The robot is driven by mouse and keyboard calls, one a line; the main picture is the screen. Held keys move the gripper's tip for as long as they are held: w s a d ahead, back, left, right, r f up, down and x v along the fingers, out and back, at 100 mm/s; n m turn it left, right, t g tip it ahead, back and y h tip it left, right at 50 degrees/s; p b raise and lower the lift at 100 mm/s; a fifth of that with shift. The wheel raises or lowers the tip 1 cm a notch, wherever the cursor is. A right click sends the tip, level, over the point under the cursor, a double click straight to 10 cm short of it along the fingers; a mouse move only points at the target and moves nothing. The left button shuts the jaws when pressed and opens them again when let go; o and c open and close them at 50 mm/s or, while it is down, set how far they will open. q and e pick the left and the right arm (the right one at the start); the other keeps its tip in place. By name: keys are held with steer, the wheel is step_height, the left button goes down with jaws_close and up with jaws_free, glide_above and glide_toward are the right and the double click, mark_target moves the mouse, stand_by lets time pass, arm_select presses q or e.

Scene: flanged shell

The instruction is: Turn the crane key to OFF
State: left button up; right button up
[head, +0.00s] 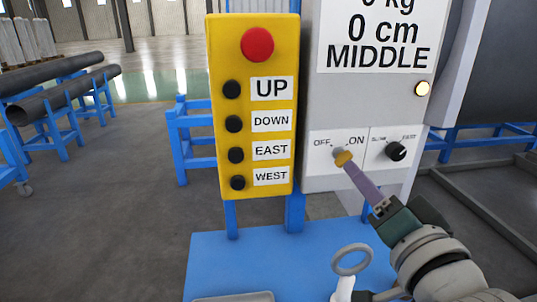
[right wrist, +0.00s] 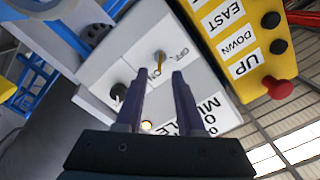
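The crane key (head: 343,158) is a small golden piece in a round silver switch on the grey control box, between the labels OFF and ON. It also shows in the right wrist view (right wrist: 159,65), just beyond the fingertips and in the gap between them. My right gripper (head: 349,169) reaches in from the lower right with purple fingers at the key. In the right wrist view its two fingers (right wrist: 159,78) stand apart, one to each side of the key; I cannot tell whether they touch it. The exact key angle is hard to read. My left gripper is not in view.
A black SLOW/FAST knob (head: 396,151) sits right of the key. A yellow button box (head: 222,60) with a red button (head: 257,44) stands to the left. Below are a blue platform (head: 230,255) and a grey ring (head: 352,259). Pipes on blue racks (head: 60,120) lie farther left.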

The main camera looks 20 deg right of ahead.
mark_target(342, 157)
steer(key=x, duration=0.4)
steer(key=shift+w+d, duration=0.15)
steer(key=shift+w, duration=0.25)
jaws_close()
